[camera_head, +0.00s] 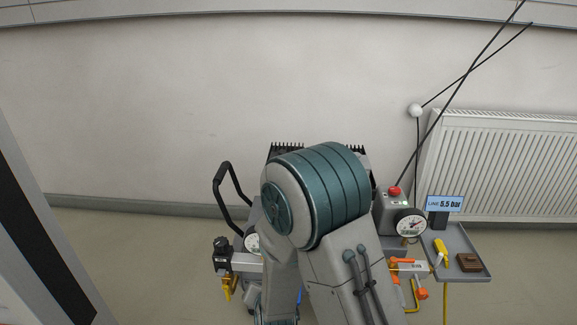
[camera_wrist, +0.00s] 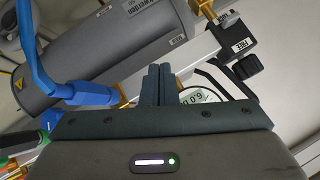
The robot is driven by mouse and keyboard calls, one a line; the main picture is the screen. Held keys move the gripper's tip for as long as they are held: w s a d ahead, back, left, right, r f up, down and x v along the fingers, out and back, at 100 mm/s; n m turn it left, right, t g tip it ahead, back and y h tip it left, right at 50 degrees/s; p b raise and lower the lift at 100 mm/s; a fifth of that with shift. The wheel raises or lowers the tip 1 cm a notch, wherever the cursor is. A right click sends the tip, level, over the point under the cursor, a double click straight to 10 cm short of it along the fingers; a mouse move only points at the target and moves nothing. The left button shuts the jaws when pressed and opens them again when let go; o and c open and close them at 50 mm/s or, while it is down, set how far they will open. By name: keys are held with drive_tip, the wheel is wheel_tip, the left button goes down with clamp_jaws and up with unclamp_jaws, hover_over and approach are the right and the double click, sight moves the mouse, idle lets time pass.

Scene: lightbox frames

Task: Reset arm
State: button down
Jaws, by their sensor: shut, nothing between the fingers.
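My gripper (camera_wrist: 159,82) shows in the wrist view, with its two dark fingers together at the middle of the picture. The fingers are shut and hold nothing. Beyond them is a grey cylinder (camera_wrist: 105,55) with labels, and a blue part (camera_wrist: 85,95) to the left. A round gauge (camera_wrist: 197,96) is partly hidden behind the fingers. In the head view my teal and grey arm fills the lower middle and hides much of the machine behind it; my gripper cannot be seen there.
In the head view a gauge (camera_head: 410,223), a red button (camera_head: 394,191) and a display (camera_head: 444,204) reading 5.5 bar stand right of my arm. A grey tray (camera_head: 468,275) holds a brown block (camera_head: 469,262). A black handle (camera_head: 219,190) rises at left. A radiator (camera_head: 505,165) lines the wall.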

drive_tip(key=s+d+r+n+g+p, duration=0.1)
drive_tip(key=d+r+p, duration=0.4)
drive_tip(key=r, duration=0.6)
drive_tip(key=s+d+r+n+g+p, duration=0.1)
drive_tip(key=s+d+r+g+p, duration=0.1)
drive_tip(key=r+p, duration=0.6)
drive_tip(key=s+d+r+g+p, duration=0.1)
drive_tip(key=d+r+p, duration=0.3)
drive_tip(key=r, duration=0.9)
drive_tip(key=s+d+r+n+g+h+p, duration=0.1)
drive_tip(key=s+d+r+p, duration=0.4)
drive_tip(key=r, duration=0.5)
drive_tip(key=s+d+r+g+h+p, duration=0.1)
drive_tip(key=s+d+r+g+p, duration=0.1)
drive_tip(key=s+d+r+p, duration=0.3)
drive_tip(key=s+r+p, duration=0.3)
drive_tip(key=r, duration=0.3)
drive_tip(key=shift+s+d+n, duration=0.2)
drive_tip(key=shift+d+n, duration=0.05)
drive_tip(key=shift+n, duration=0.15)
drive_tip(key=shift+a, duration=0.1)
